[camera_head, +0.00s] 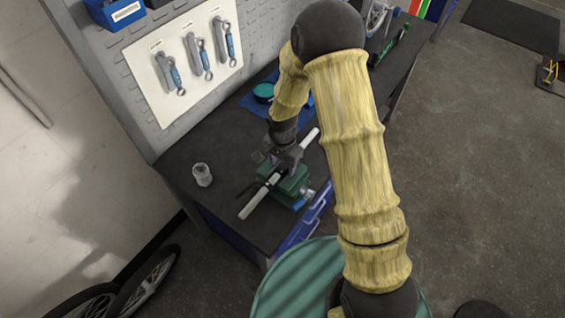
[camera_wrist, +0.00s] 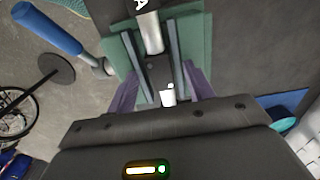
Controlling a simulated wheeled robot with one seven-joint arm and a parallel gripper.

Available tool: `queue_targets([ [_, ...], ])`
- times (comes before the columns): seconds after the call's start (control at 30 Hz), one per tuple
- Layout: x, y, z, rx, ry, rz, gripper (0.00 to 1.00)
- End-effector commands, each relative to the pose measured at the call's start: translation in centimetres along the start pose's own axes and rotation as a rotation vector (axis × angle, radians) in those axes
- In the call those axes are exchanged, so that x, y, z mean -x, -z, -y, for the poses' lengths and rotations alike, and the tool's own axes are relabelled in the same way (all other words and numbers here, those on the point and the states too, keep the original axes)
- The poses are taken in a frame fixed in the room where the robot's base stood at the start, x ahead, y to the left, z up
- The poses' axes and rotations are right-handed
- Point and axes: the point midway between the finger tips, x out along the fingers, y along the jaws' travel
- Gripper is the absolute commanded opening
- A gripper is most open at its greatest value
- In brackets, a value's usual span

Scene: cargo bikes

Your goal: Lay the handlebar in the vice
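The handlebar (camera_head: 262,197) is a pale straight bar with a dark middle section, reaching out on both sides of the green vice (camera_head: 296,184). In the wrist view the handlebar (camera_wrist: 151,32) runs between the vice's two grey jaw plates, with visible gaps beside it. The green vice body (camera_wrist: 198,45) shows around the plates. My gripper (camera_head: 285,165) is over the vice. In the wrist view its purple fingers (camera_wrist: 162,92) are spread wide on either side of the bar, apart from it. The bar's lower end is hidden by my gripper.
The vice's blue-handled lever (camera_wrist: 48,30) sticks out to one side. A small metal cup (camera_head: 202,174) stands on the dark bench (camera_head: 185,160). A teal round container (camera_head: 264,92) sits behind my gripper. Wrenches hang on a white board (camera_head: 163,60). Wheels (camera_head: 145,285) stand at the lower left.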

Motion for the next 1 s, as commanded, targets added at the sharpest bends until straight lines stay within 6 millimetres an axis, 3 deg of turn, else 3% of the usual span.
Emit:
queue_targets([
  [0.37,1.4,0.1,0.1,0.0,0.002,-0.002,0.52],
  [1.0,12.5,0.1,0.1,-0.001,0.005,-0.004,0.52],
])
